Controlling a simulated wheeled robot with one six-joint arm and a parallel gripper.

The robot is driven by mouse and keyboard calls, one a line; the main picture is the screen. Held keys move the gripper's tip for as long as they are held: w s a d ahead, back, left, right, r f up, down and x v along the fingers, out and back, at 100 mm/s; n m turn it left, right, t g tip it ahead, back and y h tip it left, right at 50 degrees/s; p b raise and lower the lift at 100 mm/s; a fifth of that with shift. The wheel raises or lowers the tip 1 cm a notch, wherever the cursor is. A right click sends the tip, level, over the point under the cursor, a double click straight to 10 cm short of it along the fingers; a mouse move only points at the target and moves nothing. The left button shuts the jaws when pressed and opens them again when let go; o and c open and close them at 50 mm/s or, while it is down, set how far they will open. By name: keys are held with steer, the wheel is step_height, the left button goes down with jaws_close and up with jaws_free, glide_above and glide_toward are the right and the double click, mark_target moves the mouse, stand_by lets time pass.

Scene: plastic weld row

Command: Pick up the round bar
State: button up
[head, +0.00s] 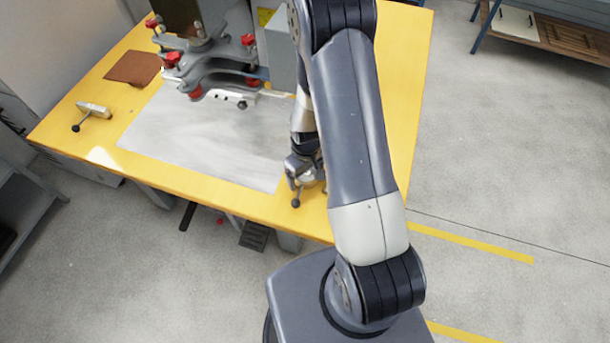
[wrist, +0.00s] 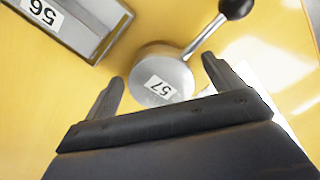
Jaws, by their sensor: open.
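The round bar (wrist: 158,76) shows in the wrist view as a silver metal round with a "57" label on its end face. A thin rod with a black ball knob (wrist: 236,8) sticks out from its side. My gripper (wrist: 162,70) is open, with one dark finger on each side of the near part of the round bar. I cannot tell whether either finger touches it. In the head view my gripper (head: 305,168) is at the front edge of the yellow table, and my arm hides most of the bar. Its black knob (head: 296,203) shows there.
A rectangular metal block (wrist: 72,22) labelled "56" lies close beside the round bar. The yellow table (head: 220,193) carries a grey sheet (head: 195,140), a press with red knobs (head: 205,70), a brown cloth (head: 133,68) and another knobbed block (head: 94,110) at left.

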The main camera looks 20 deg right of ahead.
steer(key=c, duration=1.4)
steer(key=shift+r, duration=0.15)
step_height(320, 180, up, 10)
steer(key=shift+f+b, duration=0.15)
steer(key=shift+b, duration=0.35)
steer(key=shift+w, duration=0.1)
